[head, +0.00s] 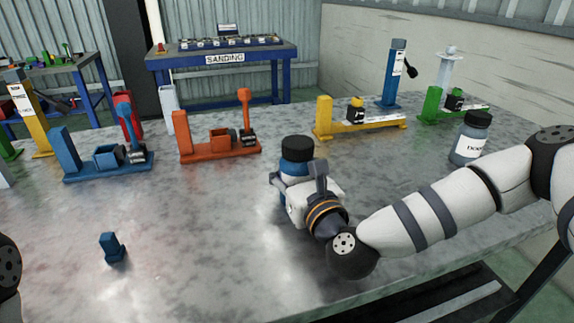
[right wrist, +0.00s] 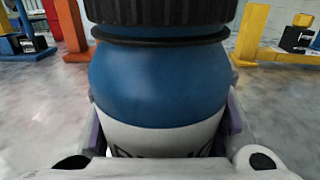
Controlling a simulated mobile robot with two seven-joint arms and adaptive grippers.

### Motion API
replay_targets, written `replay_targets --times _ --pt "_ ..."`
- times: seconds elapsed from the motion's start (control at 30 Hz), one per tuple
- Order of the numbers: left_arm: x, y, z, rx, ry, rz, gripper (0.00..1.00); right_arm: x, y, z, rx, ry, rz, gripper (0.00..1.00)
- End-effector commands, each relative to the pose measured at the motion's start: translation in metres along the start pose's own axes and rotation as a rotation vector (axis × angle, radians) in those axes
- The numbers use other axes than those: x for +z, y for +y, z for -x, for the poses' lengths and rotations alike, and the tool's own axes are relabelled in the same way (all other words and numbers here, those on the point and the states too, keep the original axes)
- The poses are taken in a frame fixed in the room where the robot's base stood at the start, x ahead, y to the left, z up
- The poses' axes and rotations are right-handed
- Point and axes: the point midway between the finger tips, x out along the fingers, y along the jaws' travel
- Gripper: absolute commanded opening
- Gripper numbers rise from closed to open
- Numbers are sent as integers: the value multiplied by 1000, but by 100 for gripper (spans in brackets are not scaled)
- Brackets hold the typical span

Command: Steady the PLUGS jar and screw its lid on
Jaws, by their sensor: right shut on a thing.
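A blue jar (head: 293,167) with a black lid (head: 298,147) stands upright on the metal table near the middle of the head view. My right gripper (head: 297,184) is shut around its body. In the right wrist view the jar (right wrist: 160,80) fills the middle, with a finger at each side. Its white label is mostly cut off at the bottom, so I cannot read the name. The ribbed lid (right wrist: 160,10) sits over the neck, above a dark ring; I cannot tell how tight it is. My left gripper is out of view.
Another blue-grey jar (head: 470,139) with a black lid stands at the right. Blue (head: 108,161), orange (head: 219,141), yellow (head: 360,122) and green (head: 453,107) fixtures line the back. A small blue part (head: 112,247) stands at front left. The table's left front is otherwise clear.

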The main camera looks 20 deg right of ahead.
Motion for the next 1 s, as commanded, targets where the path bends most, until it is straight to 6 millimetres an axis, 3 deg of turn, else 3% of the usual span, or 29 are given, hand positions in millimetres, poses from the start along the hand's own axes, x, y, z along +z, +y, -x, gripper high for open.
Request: replay_targets --times 0.17,0.2,0.33,0.7,0.87,1.0 --pt "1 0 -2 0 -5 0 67 -2 0 0 -1 -2 0 0" --pt "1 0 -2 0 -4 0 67 -2 0 0 -1 -2 0 38" --pt "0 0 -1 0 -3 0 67 -1 0 0 -1 -3 1 66" --pt "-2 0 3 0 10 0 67 6 0 0 0 -8 1 66" --pt "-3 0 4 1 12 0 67 4 0 30 1 -3 -1 66" --pt "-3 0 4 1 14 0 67 2 0 66 0 -1 -2 66"
